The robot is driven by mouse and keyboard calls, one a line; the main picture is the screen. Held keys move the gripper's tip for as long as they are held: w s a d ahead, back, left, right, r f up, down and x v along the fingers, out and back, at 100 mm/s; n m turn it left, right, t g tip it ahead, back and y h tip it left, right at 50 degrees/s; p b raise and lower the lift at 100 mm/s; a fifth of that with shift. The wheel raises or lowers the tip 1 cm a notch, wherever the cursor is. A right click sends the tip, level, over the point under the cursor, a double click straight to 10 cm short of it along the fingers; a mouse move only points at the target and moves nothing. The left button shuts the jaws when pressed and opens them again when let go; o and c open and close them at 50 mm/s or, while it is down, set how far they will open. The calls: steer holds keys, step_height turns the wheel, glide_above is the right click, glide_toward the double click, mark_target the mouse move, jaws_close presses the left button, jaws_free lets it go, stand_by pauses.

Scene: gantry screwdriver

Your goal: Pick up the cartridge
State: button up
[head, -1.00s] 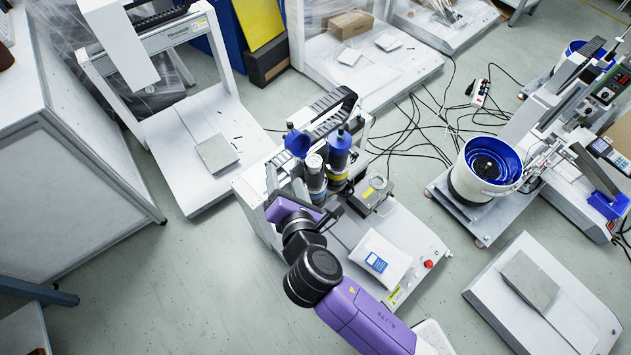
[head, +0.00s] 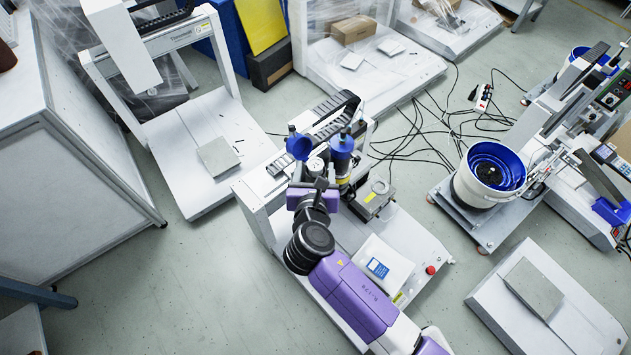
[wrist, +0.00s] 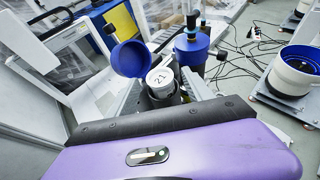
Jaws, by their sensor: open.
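The cartridge (wrist: 160,78) has a pale round end marked "21" and stands in a dark holder in the wrist view. An open blue lid (wrist: 130,59) stands beside it on the left. In the head view only its pale top (head: 315,164) shows, with my arm covering the part below. My gripper (head: 322,184) is open, close to the front of the cartridge and apart from it as far as I can tell.
A blue-capped cylinder (head: 342,148) stands just right of the cartridge. A black cable chain (head: 335,110) runs behind them.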

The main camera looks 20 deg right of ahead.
steer(key=shift+w+d+f, duration=0.25)
steer(key=shift+w, duration=0.25)
jaws_close()
steer(key=shift+r, duration=0.1)
